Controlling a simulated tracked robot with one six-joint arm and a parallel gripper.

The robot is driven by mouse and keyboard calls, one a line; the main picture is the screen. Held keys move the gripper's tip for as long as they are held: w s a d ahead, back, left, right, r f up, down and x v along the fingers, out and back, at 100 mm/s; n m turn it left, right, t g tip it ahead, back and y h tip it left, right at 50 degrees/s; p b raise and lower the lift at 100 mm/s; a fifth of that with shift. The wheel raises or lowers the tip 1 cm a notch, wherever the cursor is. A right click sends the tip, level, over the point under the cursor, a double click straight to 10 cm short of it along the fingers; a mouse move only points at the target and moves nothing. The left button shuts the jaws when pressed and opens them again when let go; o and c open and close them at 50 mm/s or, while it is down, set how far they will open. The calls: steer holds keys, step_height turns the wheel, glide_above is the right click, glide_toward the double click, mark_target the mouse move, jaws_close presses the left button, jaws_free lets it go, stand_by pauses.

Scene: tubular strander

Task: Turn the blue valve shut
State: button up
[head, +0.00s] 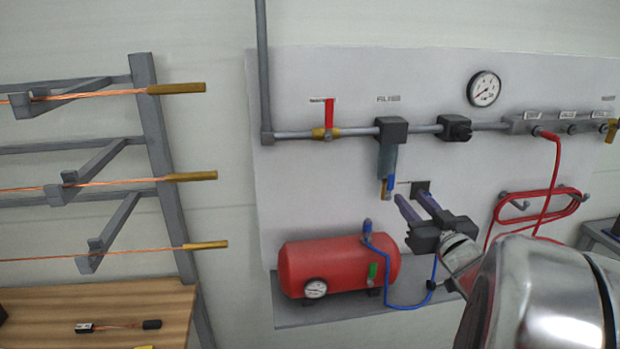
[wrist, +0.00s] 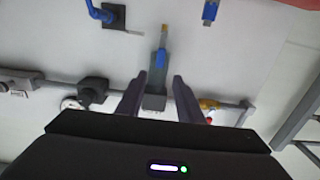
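A small blue valve lever (head: 391,183) sits at the bottom of the grey filter bowl (head: 387,160), beside a brass outlet. In the wrist view, which looks upside down, the blue lever (wrist: 161,62) lies roughly in line with the bowl, between my fingertips in the picture. My gripper (head: 408,197) is open and empty. In the head view its fingers point up and left, just right of and slightly below the lever. I see no contact; the depth gap is unclear.
A dark wall plate (head: 421,187) with a blue fitting (wrist: 100,12) is close by the fingers. Below are the red tank (head: 330,265), its green lever (head: 372,271) and blue hose. Above runs the pipe with the red-handled valve (head: 329,115). A coiled red hose (head: 540,205) hangs right.

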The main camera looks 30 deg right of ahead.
mark_target(392, 179)
steer(key=x, duration=1)
jaws_close()
stand_by(0.6)
